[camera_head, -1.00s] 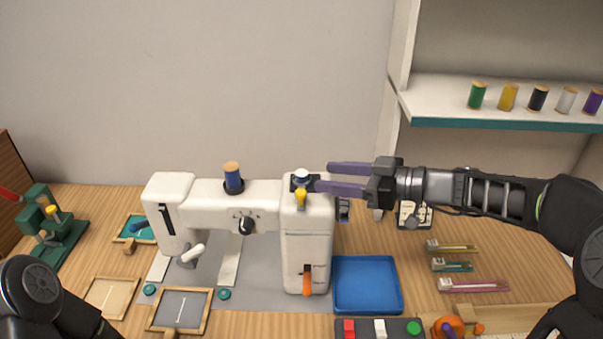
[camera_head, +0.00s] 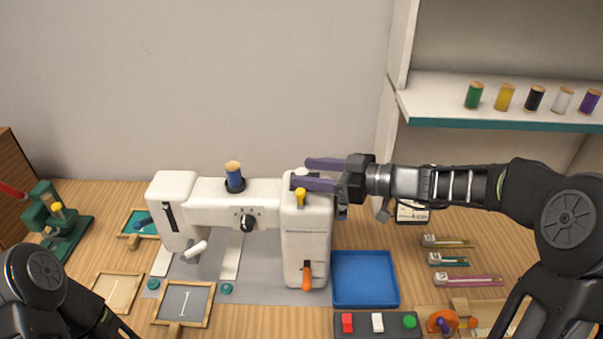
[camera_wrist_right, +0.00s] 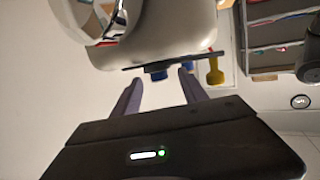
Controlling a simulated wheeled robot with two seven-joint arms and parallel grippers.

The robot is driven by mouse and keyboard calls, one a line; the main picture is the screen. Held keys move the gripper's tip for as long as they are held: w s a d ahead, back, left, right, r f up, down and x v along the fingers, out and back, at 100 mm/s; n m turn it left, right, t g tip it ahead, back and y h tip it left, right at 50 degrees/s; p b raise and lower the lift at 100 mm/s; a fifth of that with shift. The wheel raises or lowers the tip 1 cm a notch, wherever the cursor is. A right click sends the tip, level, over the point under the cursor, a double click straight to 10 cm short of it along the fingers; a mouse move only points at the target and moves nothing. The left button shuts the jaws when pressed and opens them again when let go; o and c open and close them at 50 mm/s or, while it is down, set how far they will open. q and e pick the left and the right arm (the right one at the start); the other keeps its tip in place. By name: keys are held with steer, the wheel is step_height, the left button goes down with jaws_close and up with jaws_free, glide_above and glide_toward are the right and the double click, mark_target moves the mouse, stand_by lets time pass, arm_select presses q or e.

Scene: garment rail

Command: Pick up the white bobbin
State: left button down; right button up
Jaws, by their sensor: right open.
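The white bobbin (camera_head: 300,172) is at the top of the right end of the white sewing machine (camera_head: 305,235), beside a yellow lever (camera_head: 300,197). My right gripper (camera_head: 301,173) is open, reaching in from the right, with its two purple fingers on either side of the bobbin. The fingers partly hide it, and I cannot tell if they touch it. My left gripper is out of view.
A blue thread spool (camera_head: 234,175) stands on the machine's arm. A blue tray (camera_head: 365,280) lies right of the machine, with a button box (camera_head: 378,324) in front. A shelf (camera_head: 500,110) with several spools is above right. Small framed boards lie at left.

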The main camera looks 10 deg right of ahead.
stand_by(0.3)
jaws_close()
stand_by(0.4)
